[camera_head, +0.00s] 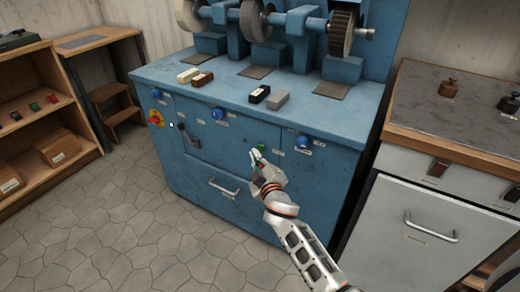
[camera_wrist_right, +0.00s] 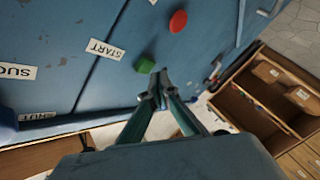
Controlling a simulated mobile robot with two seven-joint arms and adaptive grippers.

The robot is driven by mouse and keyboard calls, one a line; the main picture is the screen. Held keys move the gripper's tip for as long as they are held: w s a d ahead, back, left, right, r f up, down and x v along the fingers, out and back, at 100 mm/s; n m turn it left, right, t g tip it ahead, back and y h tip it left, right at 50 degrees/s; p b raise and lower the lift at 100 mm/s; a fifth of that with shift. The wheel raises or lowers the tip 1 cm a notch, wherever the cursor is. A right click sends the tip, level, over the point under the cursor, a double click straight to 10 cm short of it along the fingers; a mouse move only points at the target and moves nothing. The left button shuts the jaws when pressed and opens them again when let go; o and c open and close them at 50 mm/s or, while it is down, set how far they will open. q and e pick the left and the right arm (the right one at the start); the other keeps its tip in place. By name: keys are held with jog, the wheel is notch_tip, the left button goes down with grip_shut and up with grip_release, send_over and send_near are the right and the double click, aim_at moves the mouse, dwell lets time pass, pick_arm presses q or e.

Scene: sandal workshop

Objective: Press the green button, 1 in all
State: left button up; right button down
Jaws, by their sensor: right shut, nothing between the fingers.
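In the right wrist view the green button (camera_wrist_right: 144,65) sits beside a label reading START (camera_wrist_right: 104,48). My right gripper (camera_head: 256,155) is in front of the panel, with its fingertips just below the green button. In the wrist view the fingertips of my right gripper (camera_wrist_right: 160,84) are shut and empty, close beside the green button. I cannot tell whether they touch it. My left gripper is not in view.
Small blocks (camera_head: 260,93) lie on the machine's top. A grey cabinet (camera_head: 415,220) stands right.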

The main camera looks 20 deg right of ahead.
jog(key=shift+w+d, duration=0.1)
dwell(0.3)
jog(key=shift+w+d, duration=0.2)
jog(key=shift+d, duration=0.05)
jog(key=shift+w+d, duration=0.25)
jog(key=shift+d, duration=0.15)
dwell(1.0)
jog(key=shift+a, duration=0.1)
jog(key=shift+s+a, duration=0.55)
jog(key=shift+a, duration=0.05)
jog(key=shift+s+a+b, duration=0.15)
jog(key=shift+s+a, duration=0.65)
jog(key=shift+a, duration=0.2)
jog(key=shift+s+a+b, duration=0.15)
jog(key=shift+s+a, duration=0.6)
jog(key=shift+a, duration=0.25)
